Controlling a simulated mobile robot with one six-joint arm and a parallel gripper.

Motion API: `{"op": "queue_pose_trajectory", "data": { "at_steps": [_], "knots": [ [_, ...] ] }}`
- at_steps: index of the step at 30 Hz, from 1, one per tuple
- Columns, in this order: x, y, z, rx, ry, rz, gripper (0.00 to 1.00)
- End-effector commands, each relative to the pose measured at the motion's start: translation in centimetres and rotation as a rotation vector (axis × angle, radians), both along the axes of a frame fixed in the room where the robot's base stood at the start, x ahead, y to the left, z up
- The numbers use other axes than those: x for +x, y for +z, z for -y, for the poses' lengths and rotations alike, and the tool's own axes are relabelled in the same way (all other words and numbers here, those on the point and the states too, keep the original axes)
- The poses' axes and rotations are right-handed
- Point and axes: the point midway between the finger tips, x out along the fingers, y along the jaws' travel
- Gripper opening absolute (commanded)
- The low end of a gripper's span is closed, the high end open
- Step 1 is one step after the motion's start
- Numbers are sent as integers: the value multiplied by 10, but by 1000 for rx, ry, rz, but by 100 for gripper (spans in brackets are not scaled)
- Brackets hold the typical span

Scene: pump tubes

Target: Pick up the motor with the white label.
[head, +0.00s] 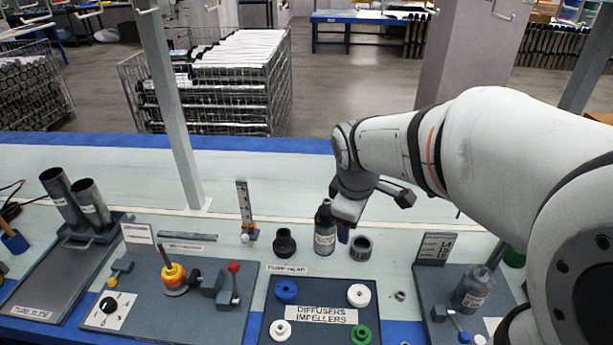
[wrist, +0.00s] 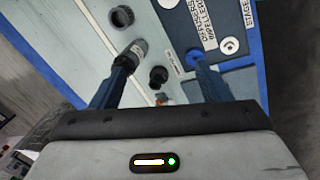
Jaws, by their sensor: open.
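A dark upright cylinder with a white label, likely the motor (head: 325,238), stands on the pale bench top just behind the diffusers and impellers board. In the wrist view the motor (wrist: 138,47) shows beside the left finger's tip, which partly hides it. My gripper (wrist: 163,58) is open and empty, its two blue fingers spread apart. In the head view my gripper (head: 343,222) hangs just right of the motor, close to it; I cannot tell whether they touch. A second grey cylinder with a white label (head: 472,291) stands on the right board.
A black fitting (head: 285,243) stands left of the motor and a dark ring (head: 361,248) right of it. The diffusers and impellers board (head: 320,335) holds blue, white and green discs. An upright ruler (head: 244,208) stands at the back left. The bench behind is clear.

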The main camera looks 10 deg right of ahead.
Motion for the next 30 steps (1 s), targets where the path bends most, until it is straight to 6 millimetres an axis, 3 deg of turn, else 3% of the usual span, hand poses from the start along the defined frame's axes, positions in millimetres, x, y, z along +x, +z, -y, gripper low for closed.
{"op": "queue_pose_trajectory", "data": {
  "at_steps": [1, 9, 15, 21, 30],
  "knots": [
    [23, -18, -2, -52, 147, -14, 70],
    [131, -77, -13, -341, 959, -84, 70],
    [183, -115, -23, -497, 1383, -136, 70],
    [203, -132, -27, -558, 1552, -162, 70],
    [214, -157, -19, -562, 1562, -163, 70]
  ]
}}
